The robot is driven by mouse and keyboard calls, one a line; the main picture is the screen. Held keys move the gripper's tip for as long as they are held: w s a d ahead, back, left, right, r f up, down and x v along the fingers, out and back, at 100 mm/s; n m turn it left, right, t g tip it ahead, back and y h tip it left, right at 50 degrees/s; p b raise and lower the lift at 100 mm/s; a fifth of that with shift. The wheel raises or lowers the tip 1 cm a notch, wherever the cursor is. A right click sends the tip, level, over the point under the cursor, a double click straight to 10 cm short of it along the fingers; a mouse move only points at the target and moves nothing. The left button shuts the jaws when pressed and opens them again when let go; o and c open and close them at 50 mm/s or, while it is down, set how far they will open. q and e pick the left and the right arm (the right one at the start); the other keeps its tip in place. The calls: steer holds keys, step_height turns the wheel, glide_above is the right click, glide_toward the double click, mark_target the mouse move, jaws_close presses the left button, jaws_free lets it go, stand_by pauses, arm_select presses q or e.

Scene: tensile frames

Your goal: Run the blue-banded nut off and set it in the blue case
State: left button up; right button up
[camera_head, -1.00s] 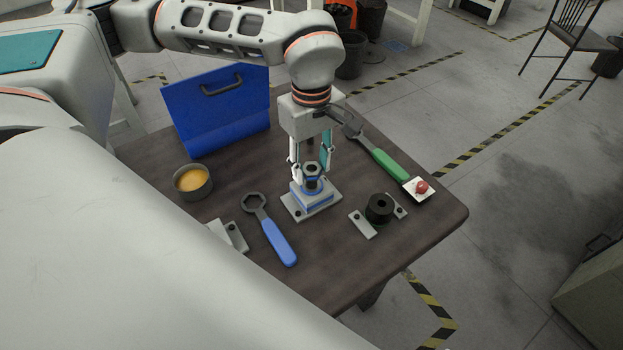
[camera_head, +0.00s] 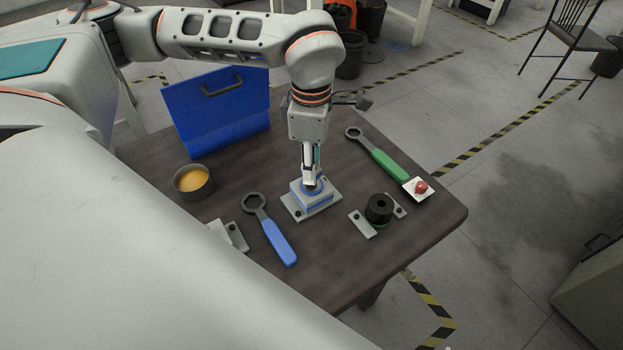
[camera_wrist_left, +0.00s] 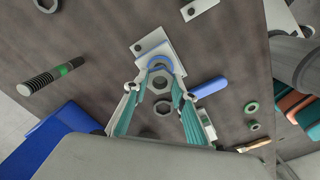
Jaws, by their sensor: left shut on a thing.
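My left gripper (camera_head: 312,184) points straight down at the grey base plate (camera_head: 327,204) with a blue-edged block, near the table's middle. It is shut on the blue-banded nut, which its fingers mostly hide in the head view. The left wrist view shows a grey hex nut (camera_wrist_left: 162,82) between the teal-padded fingers, with a blue ring (camera_wrist_left: 160,62) beyond it. Whether the nut is still on its thread cannot be told. The blue case (camera_head: 225,112) stands at the table's back left with its handle facing up; its inside is hidden. My right gripper is not in view.
A blue-handled wrench (camera_head: 277,240) lies left of the plate. A green-handled wrench (camera_head: 385,160) lies behind to the right, by a red button (camera_head: 421,187). A black cylinder (camera_head: 379,207) stands right of the plate. A bowl (camera_head: 192,182) with yellow content stands near the case.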

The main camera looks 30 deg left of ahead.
arm_select(q)
steer(key=shift+r+p, duration=2.05)
steer(key=shift+r, duration=0.8)
steer(key=shift+f, duration=0.1)
